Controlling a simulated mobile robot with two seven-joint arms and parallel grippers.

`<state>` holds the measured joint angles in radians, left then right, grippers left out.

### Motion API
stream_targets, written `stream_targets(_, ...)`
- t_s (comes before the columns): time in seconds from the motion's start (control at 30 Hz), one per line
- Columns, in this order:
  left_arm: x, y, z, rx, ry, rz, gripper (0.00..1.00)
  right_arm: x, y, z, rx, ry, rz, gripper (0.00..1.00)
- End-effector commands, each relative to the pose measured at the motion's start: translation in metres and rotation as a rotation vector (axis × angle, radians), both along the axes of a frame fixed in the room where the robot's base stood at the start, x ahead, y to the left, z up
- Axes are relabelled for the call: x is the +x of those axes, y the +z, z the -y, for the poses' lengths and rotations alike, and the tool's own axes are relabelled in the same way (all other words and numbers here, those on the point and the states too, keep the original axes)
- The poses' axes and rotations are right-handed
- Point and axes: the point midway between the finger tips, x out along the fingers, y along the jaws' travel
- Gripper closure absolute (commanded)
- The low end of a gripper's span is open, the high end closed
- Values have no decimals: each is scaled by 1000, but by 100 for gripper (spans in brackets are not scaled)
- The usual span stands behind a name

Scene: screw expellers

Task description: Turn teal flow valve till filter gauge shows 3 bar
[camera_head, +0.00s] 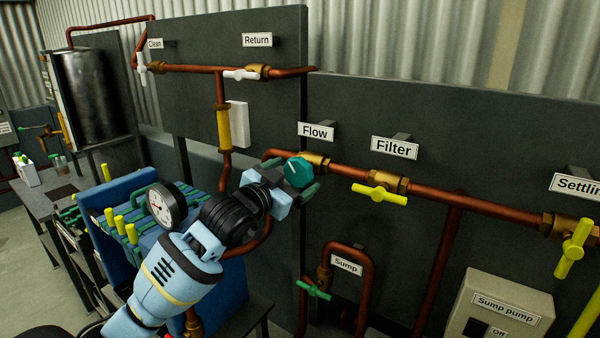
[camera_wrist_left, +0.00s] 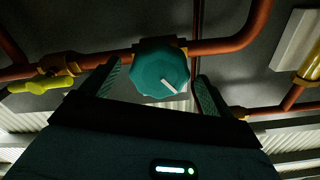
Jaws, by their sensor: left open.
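The teal flow valve (camera_head: 298,172) is a faceted knob with a white pointer mark, on the copper pipe below the Flow label (camera_head: 315,131). It also shows in the left wrist view (camera_wrist_left: 158,70), with its white mark pointing to the lower right. My left gripper (camera_head: 289,181) is open, its fingers on either side of the knob. In the wrist view the left finger is close to the knob and a gap shows at the right finger. The filter gauge (camera_head: 159,207) is a round white dial on the blue filter press; its reading is too small to tell. My right gripper is out of view.
A yellow Filter valve handle (camera_head: 380,194) is on the same pipe to the right. The green Sump valve (camera_head: 314,289) is below. White valve handles (camera_head: 241,75) are on the upper pipe. The filter press (camera_head: 120,215) stands left of my arm.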

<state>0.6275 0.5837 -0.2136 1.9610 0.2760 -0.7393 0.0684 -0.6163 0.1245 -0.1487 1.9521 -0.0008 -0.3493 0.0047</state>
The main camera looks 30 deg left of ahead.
Motion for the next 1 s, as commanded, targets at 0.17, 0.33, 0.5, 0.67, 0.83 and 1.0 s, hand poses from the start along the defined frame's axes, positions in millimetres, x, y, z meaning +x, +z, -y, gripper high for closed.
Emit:
stream_targets(0.17, 21, 1, 3, 0, 1, 1, 13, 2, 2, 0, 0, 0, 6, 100)
stream_targets(0.33, 30, 1, 4, 0, 1, 0, 13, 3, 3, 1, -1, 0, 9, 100)
stream_targets(0.5, 33, 0, 5, 1, 0, -1, 13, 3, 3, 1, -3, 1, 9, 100)
stream_targets(0.67, 32, 0, 5, 1, 0, -1, 13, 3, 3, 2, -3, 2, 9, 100)
stream_targets(0.83, 32, 0, 5, 1, 0, -1, 35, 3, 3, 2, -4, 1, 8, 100)
stream_targets(1.0, 32, 0, 5, 1, 0, -1, 57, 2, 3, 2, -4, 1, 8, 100)
